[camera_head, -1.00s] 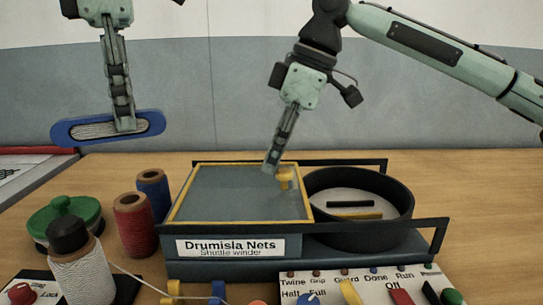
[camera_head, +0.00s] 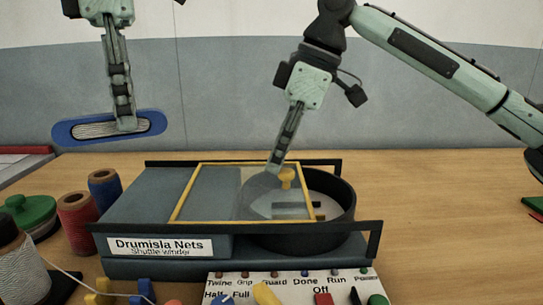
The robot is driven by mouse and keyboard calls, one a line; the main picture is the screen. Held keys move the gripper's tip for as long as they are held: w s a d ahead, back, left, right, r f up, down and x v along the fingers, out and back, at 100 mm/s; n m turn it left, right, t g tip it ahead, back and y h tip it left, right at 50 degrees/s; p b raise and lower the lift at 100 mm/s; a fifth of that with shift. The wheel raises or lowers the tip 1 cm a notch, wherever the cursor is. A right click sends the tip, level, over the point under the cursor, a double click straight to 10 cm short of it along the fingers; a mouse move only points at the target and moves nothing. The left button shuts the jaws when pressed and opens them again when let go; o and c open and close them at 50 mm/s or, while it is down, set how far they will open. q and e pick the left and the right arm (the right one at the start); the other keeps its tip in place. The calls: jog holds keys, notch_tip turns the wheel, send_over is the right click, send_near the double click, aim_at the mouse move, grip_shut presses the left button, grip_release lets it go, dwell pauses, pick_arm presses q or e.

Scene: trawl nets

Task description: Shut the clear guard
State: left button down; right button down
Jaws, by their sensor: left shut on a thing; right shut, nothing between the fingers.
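The clear guard (camera_head: 215,195) is a see-through panel in a yellow frame on the shuttle winder (camera_head: 125,218). It lies partly over the grey deck and partly over the round black bowl (camera_head: 347,215), whose right part is uncovered. A yellow knob (camera_head: 286,176) stands near the guard's back right. My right gripper (camera_head: 273,170) is shut and empty, pointing down just left of the knob; I cannot tell if it touches. My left gripper (camera_head: 126,126) is shut on a blue netting shuttle (camera_head: 68,132) wound with pale twine, held up at the left, clear of the winder.
Red (camera_head: 76,226) and blue (camera_head: 104,190) spools, a green-lidded pot (camera_head: 25,215) and a white twine spool (camera_head: 22,270) stand at the left. A labelled control panel (camera_head: 290,288) is in front. Black rails run along the winder's front and back. The table right of it is mostly clear.

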jog(key=d, duration=0.9)
jog(key=shift+d, duration=0.1)
